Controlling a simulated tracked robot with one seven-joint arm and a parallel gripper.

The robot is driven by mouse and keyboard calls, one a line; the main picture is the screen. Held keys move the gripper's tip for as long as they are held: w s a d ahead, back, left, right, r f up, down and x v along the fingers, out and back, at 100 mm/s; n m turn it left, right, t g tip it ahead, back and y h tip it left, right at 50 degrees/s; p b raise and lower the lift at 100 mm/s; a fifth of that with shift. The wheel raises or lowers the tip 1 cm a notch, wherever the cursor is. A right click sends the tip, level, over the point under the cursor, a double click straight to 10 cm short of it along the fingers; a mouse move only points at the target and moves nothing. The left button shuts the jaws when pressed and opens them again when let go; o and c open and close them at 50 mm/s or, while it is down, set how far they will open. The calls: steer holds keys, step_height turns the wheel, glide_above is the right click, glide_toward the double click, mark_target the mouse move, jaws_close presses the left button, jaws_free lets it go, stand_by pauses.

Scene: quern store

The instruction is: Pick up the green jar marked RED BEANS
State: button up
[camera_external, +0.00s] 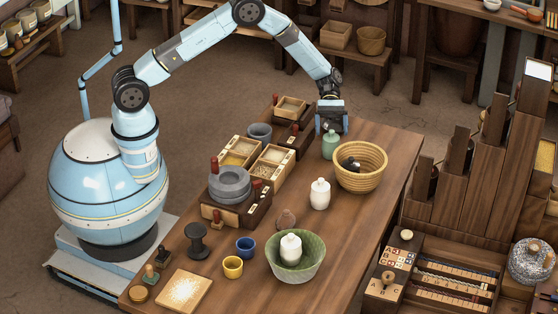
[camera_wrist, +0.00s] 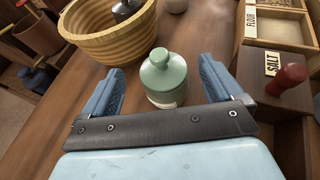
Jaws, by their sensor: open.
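A green jar (camera_external: 330,146) stands upright on the wooden table, just left of a striped wicker bowl. In the wrist view, the green jar (camera_wrist: 165,82) is between my two blue fingers, with a pale label low on its side, too small to read. My gripper (camera_external: 331,127) is open just above the jar and points down. In the wrist view, a gap shows between the jar and each finger of my gripper (camera_wrist: 160,68).
The wicker bowl (camera_external: 345,177) holds a dark jar (camera_external: 351,163). A white jar (camera_external: 320,194) stands nearer the front. Grain trays (camera_external: 272,168) and a red-handled container marked SALT (camera_wrist: 287,78) stand on the other side. A green bowl (camera_external: 276,267) holds a white jar.

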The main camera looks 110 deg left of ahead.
mark_target(332, 139)
steer(key=shift+x, duration=2.7)
steer(key=shift+s, duration=0.1)
steer(key=c, duration=1.3)
